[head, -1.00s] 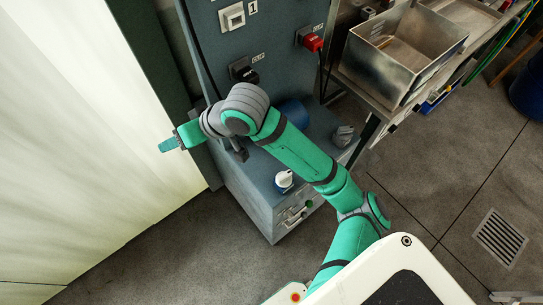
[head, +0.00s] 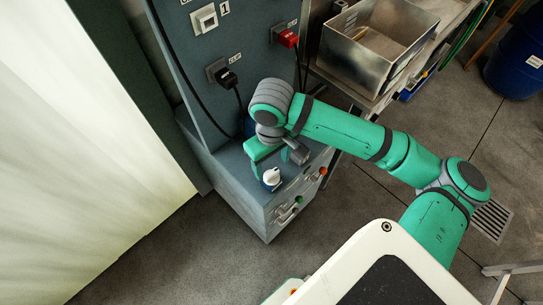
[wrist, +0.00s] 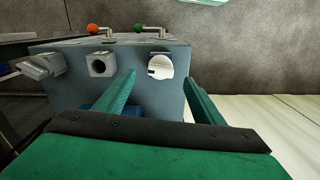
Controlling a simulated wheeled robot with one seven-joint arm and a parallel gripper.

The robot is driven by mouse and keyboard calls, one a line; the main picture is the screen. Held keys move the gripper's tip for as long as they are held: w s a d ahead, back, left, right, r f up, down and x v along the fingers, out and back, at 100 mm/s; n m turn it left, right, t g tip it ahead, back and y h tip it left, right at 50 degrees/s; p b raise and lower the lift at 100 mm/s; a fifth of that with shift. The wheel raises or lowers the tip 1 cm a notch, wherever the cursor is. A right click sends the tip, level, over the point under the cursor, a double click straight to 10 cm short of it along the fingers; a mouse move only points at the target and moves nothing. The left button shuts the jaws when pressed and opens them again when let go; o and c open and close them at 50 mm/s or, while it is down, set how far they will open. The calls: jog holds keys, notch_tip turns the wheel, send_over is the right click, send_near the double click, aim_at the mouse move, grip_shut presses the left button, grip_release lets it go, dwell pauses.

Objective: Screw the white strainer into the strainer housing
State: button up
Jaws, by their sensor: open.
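The white strainer (head: 271,178) is a small round white piece at the near end of the cabinet top. In the wrist view, the strainer (wrist: 160,67) faces up between and beyond my fingertips. A grey square block with a dark round opening, likely the strainer housing (wrist: 102,65), stands to its left in the wrist view. I cannot tell what lies under the strainer. My gripper (wrist: 158,78) is open with nothing between its fingers, short of the strainer. In the head view, my gripper (head: 276,154) hangs over the cabinet top just behind the strainer.
A grey lever-like part (wrist: 42,66) stands farther left. Behind rise a panel with a black plug (head: 224,76) and red plug (head: 287,38). A metal bin (head: 375,45) is at right.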

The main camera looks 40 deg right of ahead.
aim_at(272, 173)
jog(key=shift+f, duration=3.55)
